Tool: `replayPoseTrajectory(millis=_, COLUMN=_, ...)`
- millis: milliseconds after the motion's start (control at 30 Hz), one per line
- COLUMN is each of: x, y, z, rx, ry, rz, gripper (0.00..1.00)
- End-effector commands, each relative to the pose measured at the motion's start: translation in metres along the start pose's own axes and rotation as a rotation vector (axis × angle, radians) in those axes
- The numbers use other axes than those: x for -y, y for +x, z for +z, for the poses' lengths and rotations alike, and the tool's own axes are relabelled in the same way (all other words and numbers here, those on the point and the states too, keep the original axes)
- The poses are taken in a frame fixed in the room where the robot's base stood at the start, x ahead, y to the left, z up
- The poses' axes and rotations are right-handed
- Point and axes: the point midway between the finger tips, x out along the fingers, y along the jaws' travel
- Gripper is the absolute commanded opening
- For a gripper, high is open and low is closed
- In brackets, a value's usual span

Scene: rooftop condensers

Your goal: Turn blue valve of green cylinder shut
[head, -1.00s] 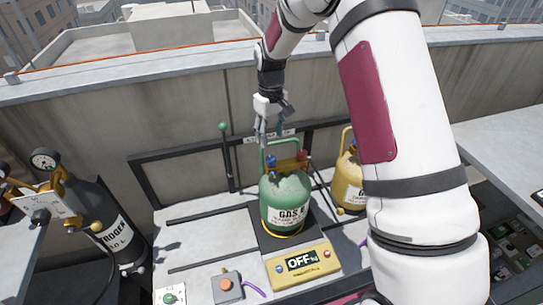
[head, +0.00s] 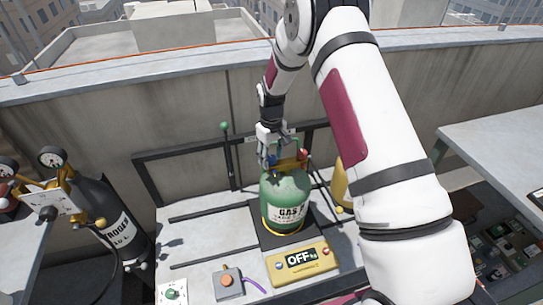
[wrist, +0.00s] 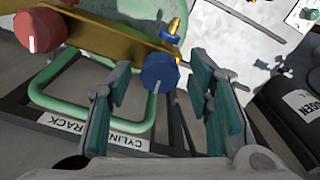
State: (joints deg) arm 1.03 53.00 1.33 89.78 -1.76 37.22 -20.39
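The green cylinder (head: 286,190) stands on a black scale plate, with a brass valve block and a green handle on top. In the wrist view its blue valve (wrist: 160,72) is a round knob with a white mark, at one end of the brass block (wrist: 100,32). The red valve (wrist: 38,31) is at the other end. My gripper (wrist: 158,84) is open, its teal-padded fingers pointing towards the blue knob; I cannot tell whether the knob is between them. In the head view my gripper (head: 267,160) is just above the cylinder top, hiding most of the blue valve.
A yellow cylinder (head: 340,186) stands to the right, partly behind my arm. A black nitrogen cylinder (head: 112,222) with gauges is at the left. The scale display (head: 301,261) reads OFF. A black rack rail and concrete wall stand behind.

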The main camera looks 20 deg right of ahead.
Motion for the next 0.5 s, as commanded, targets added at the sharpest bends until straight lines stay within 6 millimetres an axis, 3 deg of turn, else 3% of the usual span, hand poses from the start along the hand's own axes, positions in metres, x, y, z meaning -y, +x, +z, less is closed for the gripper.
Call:
replayPoseTrajectory(millis=33, x=0.0, y=-0.0001, z=0.0, rx=0.0, ry=0.0, rz=0.0, gripper=0.31)
replayPoseTrajectory(millis=167, x=0.0, y=-0.0002, z=0.0001, rx=0.0, ry=0.0, rz=0.0, gripper=0.01)
replayPoseTrajectory(millis=500, x=-0.0009, y=0.0012, z=-0.0013, rx=0.001, ry=0.112, rz=0.0, gripper=0.01)
